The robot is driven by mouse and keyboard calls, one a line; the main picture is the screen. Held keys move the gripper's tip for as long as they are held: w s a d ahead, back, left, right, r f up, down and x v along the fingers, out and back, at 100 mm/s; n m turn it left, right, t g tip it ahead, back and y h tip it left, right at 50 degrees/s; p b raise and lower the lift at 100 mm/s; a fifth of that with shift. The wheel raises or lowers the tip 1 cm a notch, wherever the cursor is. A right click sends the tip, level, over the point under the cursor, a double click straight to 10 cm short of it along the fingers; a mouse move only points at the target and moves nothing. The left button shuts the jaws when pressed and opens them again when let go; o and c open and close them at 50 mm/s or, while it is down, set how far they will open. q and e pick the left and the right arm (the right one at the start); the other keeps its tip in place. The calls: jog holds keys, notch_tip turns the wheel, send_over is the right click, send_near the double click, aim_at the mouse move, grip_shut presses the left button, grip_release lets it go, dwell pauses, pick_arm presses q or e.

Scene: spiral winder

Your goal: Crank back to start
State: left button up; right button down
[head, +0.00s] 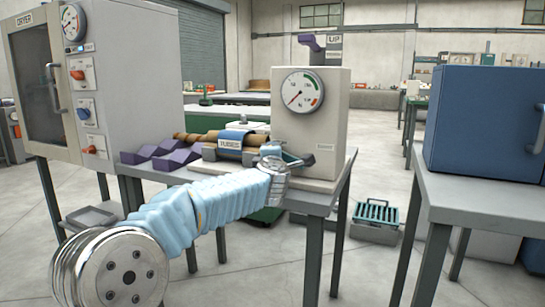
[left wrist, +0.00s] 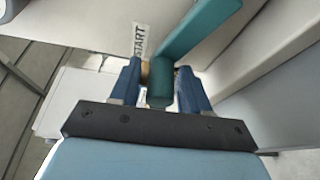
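The winder (head: 322,125) is a cream box with a round gauge (head: 302,92) on the table. Its crank is low on the front, mostly hidden by my left gripper (head: 275,162) in the head view. In the left wrist view, the teal crank arm (left wrist: 205,27) comes down from upper right, and its handle (left wrist: 160,88) lies between the blue fingers of my left gripper (left wrist: 160,86). A white START label (left wrist: 141,42) is on the panel just beyond, slightly left of the handle. My right gripper is not in view.
A tube holder (head: 230,140) labelled TUBES and purple wedge blocks (head: 175,158) sit left of the winder. The dryer (head: 95,80) stands at far left. A blue cabinet (head: 485,120) stands on the right table (head: 480,203).

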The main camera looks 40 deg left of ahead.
pick_arm(q)
jog(key=shift+s, duration=0.1)
jog(key=v, duration=1.3)
jog(key=shift+s+d, duration=0.25)
